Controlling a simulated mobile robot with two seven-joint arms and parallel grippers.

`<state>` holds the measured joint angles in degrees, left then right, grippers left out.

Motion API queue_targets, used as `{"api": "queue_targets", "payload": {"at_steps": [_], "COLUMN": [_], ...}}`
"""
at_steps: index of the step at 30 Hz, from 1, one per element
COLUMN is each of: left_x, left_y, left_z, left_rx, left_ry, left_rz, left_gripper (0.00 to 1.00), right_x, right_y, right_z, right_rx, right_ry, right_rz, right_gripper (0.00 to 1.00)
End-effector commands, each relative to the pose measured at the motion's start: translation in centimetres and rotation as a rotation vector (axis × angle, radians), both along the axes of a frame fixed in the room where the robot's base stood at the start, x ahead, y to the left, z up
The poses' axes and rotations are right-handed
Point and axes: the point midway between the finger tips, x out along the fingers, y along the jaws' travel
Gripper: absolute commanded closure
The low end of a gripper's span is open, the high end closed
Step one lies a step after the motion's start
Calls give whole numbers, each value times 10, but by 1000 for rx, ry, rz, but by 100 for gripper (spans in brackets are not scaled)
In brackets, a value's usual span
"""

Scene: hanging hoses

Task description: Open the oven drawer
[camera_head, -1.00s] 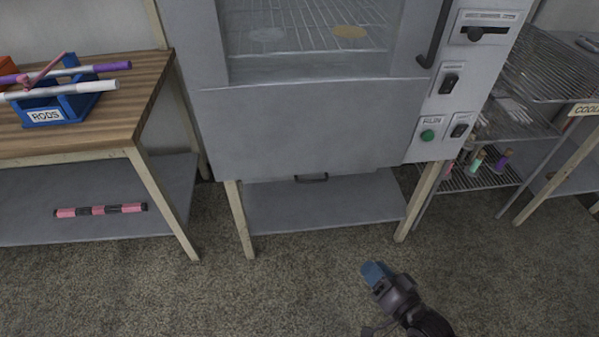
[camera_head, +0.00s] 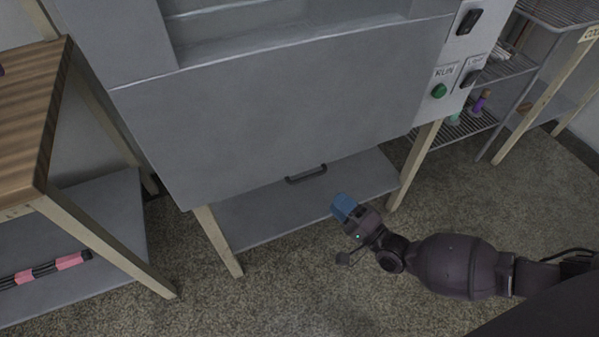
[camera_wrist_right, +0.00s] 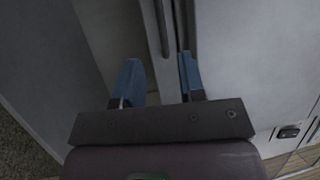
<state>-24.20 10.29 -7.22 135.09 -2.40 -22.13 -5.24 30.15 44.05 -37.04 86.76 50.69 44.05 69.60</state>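The grey oven (camera_head: 270,110) fills the upper middle of the head view. A dark bar handle (camera_head: 306,175) sits at its lower edge, above a grey shelf; the drawer looks closed. My right gripper (camera_head: 343,205), with blue fingers, is just below and right of the handle, apart from it. In the right wrist view my right gripper (camera_wrist_right: 160,80) is open and empty, its two blue fingers spread. A dark bar (camera_wrist_right: 161,28), which looks like the handle, lies ahead of the gap between them. My left gripper is not in view.
A wooden table (camera_head: 30,120) with a lower shelf stands at the left. The oven's pale legs (camera_head: 413,165) flank the grey shelf (camera_head: 265,210) under it. A wire rack (camera_head: 480,120) stands at the right. The carpet in front is clear apart from my arm.

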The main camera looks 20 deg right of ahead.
Motion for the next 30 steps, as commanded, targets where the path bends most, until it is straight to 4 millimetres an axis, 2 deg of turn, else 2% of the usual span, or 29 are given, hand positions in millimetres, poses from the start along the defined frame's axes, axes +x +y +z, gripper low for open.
{"api": "queue_targets", "payload": {"at_steps": [18, 24, 30], "left_x": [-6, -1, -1], "left_y": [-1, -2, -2], "left_z": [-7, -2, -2], "left_rx": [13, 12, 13], "left_ry": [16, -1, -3], "left_rz": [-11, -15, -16], "left_gripper": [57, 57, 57], "right_x": [80, 92, 95], "right_y": [38, 43, 44], "right_z": [15, 18, 19], "right_rx": [-2, -2, -2], "right_ry": [-2, -1, -2], "right_rz": [1, 1, 1], "right_gripper": [63, 63, 63]}}
